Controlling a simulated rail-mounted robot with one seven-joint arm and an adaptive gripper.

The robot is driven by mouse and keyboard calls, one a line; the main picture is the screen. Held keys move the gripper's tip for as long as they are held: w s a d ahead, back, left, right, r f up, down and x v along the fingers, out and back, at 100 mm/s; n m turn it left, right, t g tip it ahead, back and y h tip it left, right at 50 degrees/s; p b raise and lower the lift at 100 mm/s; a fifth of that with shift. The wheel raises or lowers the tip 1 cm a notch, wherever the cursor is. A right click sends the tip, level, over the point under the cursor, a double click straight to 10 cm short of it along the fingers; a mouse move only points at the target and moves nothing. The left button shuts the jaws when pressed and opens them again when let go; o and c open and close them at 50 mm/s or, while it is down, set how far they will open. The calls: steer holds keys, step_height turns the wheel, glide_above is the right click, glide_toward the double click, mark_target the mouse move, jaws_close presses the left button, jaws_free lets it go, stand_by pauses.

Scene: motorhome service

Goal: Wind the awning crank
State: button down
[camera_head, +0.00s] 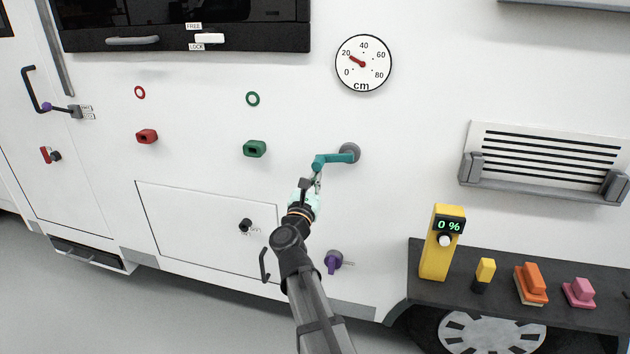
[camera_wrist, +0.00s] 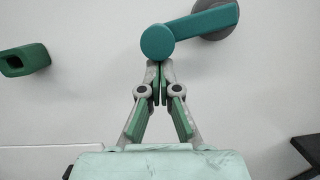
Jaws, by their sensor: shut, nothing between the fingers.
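The teal awning crank (camera_head: 337,158) sticks out from a round grey hub (camera_head: 350,152) on the white motorhome wall. Its arm points left from the hub, with the handle knob at the left end. The crank (camera_wrist: 205,28) shows at the top of the wrist view, its round knob end facing the camera. My gripper (camera_head: 317,182) is just below the knob in the head view. In the wrist view my gripper (camera_wrist: 158,66) has its fingertips together, right at the knob's lower edge, with nothing between them. I cannot tell whether they touch the knob.
A cm dial (camera_head: 363,63) above the crank has its red needle near 20. A green socket (camera_head: 254,149) and a red socket (camera_head: 147,136) are to the left. A purple knob (camera_head: 333,262) sits below. A dark shelf (camera_head: 510,302) with a yellow "0 %" post (camera_head: 434,262) is at right.

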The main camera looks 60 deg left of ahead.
steer(key=shift+b, duration=0.4)
steer(key=shift+s+a+r+m+h+b, duration=0.15)
steer(key=shift+r+m+b, duration=0.2)
steer(key=shift+m+b, duration=0.4)
steer(key=shift+s+a+r+m+h+b, duration=0.15)
steer(key=shift+r+m+b, duration=0.3)
steer(key=shift+b, duration=0.45)
steer(key=shift+f, duration=0.3)
